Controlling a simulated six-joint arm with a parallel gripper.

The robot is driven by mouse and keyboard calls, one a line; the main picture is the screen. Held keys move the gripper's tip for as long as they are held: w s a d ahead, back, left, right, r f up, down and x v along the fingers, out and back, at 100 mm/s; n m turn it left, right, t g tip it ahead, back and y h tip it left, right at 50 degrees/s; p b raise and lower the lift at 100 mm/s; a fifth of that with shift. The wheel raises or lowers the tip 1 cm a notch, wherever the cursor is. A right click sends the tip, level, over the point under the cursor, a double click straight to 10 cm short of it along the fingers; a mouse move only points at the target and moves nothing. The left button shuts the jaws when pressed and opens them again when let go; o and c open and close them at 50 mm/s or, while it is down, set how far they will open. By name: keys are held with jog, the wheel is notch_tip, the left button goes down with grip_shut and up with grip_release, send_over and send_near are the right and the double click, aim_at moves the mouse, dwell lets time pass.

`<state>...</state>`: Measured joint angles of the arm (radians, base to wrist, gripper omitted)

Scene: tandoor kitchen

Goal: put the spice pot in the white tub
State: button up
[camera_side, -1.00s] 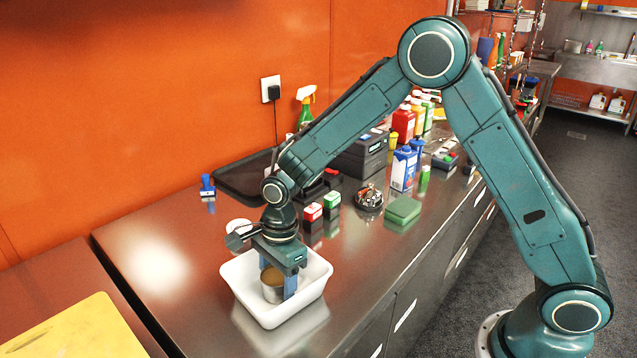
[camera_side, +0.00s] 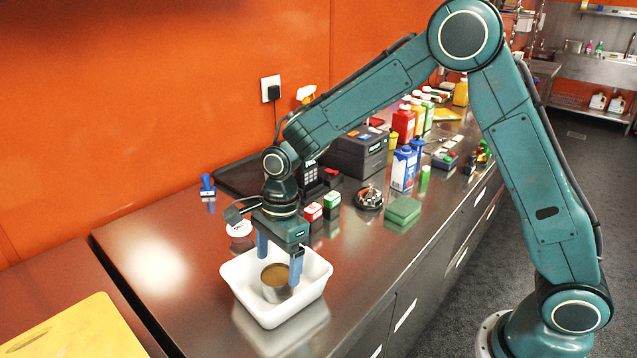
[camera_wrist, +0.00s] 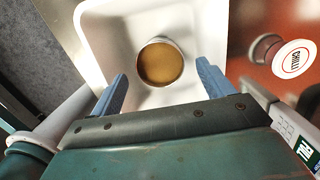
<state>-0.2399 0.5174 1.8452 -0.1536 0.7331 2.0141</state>
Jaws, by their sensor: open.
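The spice pot (camera_side: 275,281) is a small metal pot with brown contents. It stands upright inside the white tub (camera_side: 241,290) on the steel counter. In the wrist view the pot (camera_wrist: 160,63) sits on the floor of the tub (camera_wrist: 94,30), between and beyond my two blue fingers. My gripper (camera_side: 279,262) is open and empty above the pot, with its fingers apart and clear of it. The gripper also shows in the wrist view (camera_wrist: 162,88).
A white round lid (camera_side: 239,228), marked CHILLI in the wrist view (camera_wrist: 294,59), lies behind the tub. The counter left of the tub is clear.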

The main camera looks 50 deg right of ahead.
aim_at(285, 271)
notch_tip(285, 271, up, 7)
jog(key=shift+d, duration=0.45)
jog(key=shift+r, duration=0.15)
dwell(0.3)
jog(key=s+d+r+n+t, duration=0.3)
jog(key=s+d+r+n, duration=0.55)
jog(key=s+r, duration=0.2)
jog(key=s+d+n+t, duration=0.1)
jog(key=s+d+n, duration=0.1)
jog(key=s+n, duration=0.3)
jog(key=s+d+n+t+h, duration=0.1)
jog(key=s+n, duration=0.4)
jog(key=s, duration=0.5)
jog(key=shift+d+n, duration=0.35)
jog(key=shift+d, duration=0.4)
